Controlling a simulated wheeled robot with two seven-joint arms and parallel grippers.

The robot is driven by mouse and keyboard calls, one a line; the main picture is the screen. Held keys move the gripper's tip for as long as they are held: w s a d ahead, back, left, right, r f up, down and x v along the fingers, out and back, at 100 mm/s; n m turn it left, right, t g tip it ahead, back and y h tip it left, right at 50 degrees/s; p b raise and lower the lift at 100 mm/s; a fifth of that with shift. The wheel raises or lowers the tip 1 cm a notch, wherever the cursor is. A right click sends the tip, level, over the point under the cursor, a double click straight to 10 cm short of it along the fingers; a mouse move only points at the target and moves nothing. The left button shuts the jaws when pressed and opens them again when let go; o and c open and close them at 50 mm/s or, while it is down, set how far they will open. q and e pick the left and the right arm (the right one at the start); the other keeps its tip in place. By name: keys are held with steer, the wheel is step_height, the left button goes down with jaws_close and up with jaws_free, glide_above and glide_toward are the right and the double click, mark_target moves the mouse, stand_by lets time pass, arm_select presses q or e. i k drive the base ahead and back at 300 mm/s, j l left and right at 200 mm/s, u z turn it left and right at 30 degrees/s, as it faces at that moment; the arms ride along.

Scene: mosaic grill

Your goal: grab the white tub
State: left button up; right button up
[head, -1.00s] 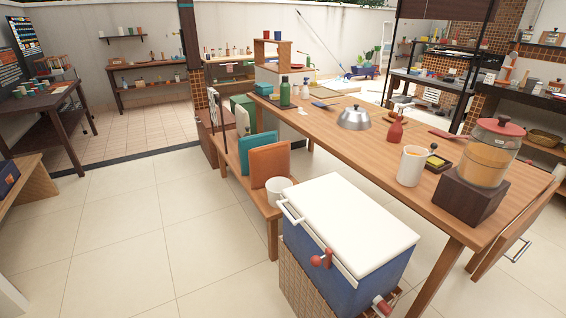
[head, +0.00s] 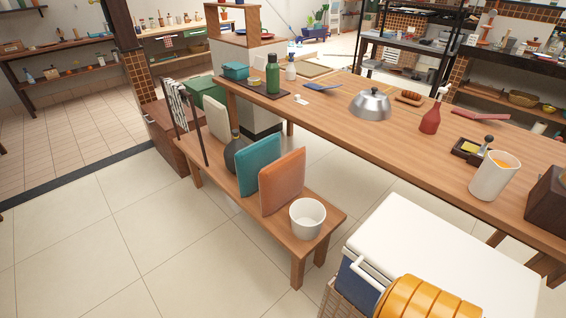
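The white tub (head: 307,220) is a small round open container. It stands upright on the near end of a low wooden bench (head: 322,234), beside an orange cushion-like panel (head: 283,182). Its rim and front are in plain view, and its inside looks empty. Neither of my grippers shows in the head view, and nothing is seen touching the tub.
A teal panel (head: 258,165) and a dark bottle (head: 234,155) stand farther along the bench. A cooler with a white lid (head: 430,250) is at the near right. A long wooden table (head: 420,140) runs behind. Tiled floor at left (head: 110,240) is clear.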

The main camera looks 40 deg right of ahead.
mark_target(307, 215)
steer(key=i+z, duration=0.35)
steer(key=i, duration=0.15)
steer(key=i+z, duration=0.35)
steer(key=i+j+z, duration=0.35)
steer(key=i, duration=0.2)
steer(key=i+j+z, duration=0.35)
steer(key=i+l, duration=0.05)
steer(key=i, duration=0.05)
